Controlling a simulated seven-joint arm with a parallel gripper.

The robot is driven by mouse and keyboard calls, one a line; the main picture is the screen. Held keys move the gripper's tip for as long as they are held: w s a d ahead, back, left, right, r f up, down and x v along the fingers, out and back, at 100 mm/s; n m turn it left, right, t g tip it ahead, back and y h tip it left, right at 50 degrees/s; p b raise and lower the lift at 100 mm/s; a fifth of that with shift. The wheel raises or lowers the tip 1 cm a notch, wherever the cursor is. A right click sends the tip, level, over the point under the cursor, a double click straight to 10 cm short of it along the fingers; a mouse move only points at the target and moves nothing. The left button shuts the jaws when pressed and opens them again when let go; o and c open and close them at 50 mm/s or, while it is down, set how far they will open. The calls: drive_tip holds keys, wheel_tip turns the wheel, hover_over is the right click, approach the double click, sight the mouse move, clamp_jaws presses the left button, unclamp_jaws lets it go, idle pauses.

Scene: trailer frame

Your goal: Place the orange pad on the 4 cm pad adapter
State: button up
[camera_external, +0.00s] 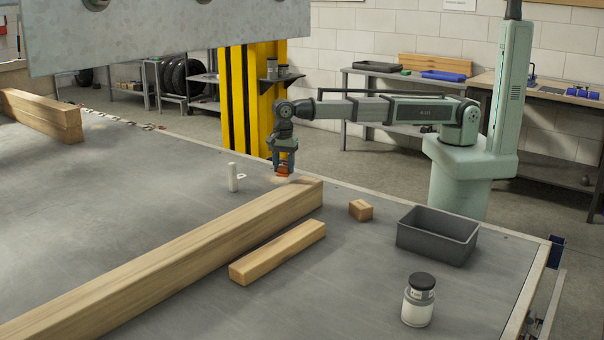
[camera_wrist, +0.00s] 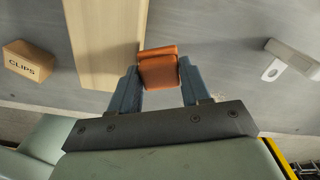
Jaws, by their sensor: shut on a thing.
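The orange pad (camera_wrist: 158,70) is held between the two blue fingers of my gripper (camera_wrist: 157,84) in the wrist view, beside the end of a long wooden beam. In the external view, my gripper (camera_external: 284,162) points down with the orange pad (camera_external: 283,171) at its tips, near the beam's far end. I cannot tell whether the pad touches anything below. No part is clearly recognisable as the 4 cm pad adapter. A white upright piece with a small holed tab (camera_external: 233,178) stands apart to the left; it shows in the wrist view (camera_wrist: 292,60) at right.
The long beam (camera_external: 190,252) crosses the grey deck (camera_external: 120,205). A metal panel (camera_external: 165,35) overhangs at upper left.

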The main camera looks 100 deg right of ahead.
drive_tip(key=a+r+n, duration=0.3)
drive_tip(key=a+n, duration=0.1)
drive_tip(key=a, duration=1.7)
drive_tip(key=n, duration=1)
approach(423, 279)
drive_tip(key=shift+f, duration=2.9)
drive_tip(key=shift+f, duration=0.1)
drive_tip(key=o, duration=1)
drive_tip(key=shift+o, duration=0.2)
